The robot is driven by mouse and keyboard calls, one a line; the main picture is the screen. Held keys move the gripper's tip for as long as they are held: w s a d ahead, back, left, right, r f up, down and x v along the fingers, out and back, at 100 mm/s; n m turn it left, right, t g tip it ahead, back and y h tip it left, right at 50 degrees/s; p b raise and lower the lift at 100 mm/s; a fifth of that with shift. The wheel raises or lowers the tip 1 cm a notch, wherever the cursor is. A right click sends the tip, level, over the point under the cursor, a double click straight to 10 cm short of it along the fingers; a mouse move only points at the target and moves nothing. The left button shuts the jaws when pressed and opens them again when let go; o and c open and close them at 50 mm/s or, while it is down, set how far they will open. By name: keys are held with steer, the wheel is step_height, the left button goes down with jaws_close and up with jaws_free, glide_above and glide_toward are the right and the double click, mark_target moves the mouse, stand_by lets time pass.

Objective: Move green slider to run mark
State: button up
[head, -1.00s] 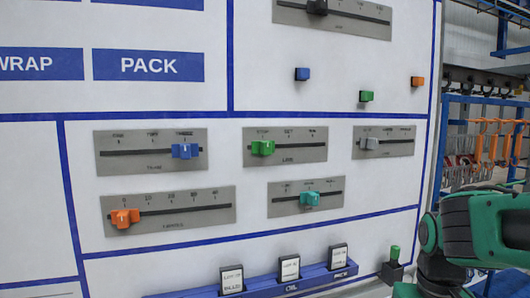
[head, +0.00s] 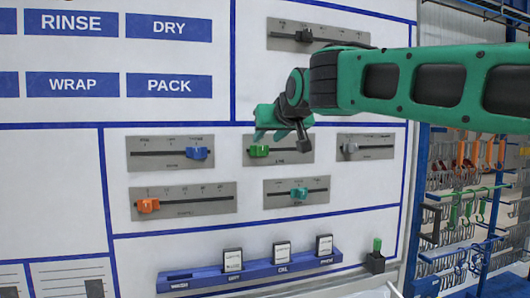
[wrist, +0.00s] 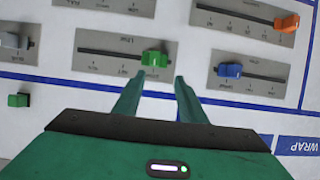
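The green slider (head: 258,151) sits near the left end of the slot on its grey plate (head: 306,158) on the white panel. The plate's small labels are too small to read now. In the wrist view, turned around, the green slider (wrist: 154,59) is near the right end of its slot. My gripper (head: 269,136) is in front of the upper part of this plate and hides some of it. In the wrist view my gripper (wrist: 160,75) is open, with the slider just beyond and between its fingertips; contact is not visible.
Nearby sliders are blue (head: 196,153), orange (head: 148,206), teal (head: 299,193) and grey (head: 350,148). A black slider (head: 305,36) is higher up. A blue rail (head: 210,280) with cards stands below. Racks with hooks (head: 470,210) are at the right.

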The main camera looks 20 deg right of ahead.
mark_target(263, 147)
steer(key=x, duration=0.7)
steer(key=d+x, duration=0.1)
steer(key=x, duration=0.2)
steer(key=shift+w+d+f, duration=0.1)
steer(key=shift+w+f, duration=0.05)
steer(key=shift+f, duration=0.1)
steer(key=shift+c, duration=0.4)
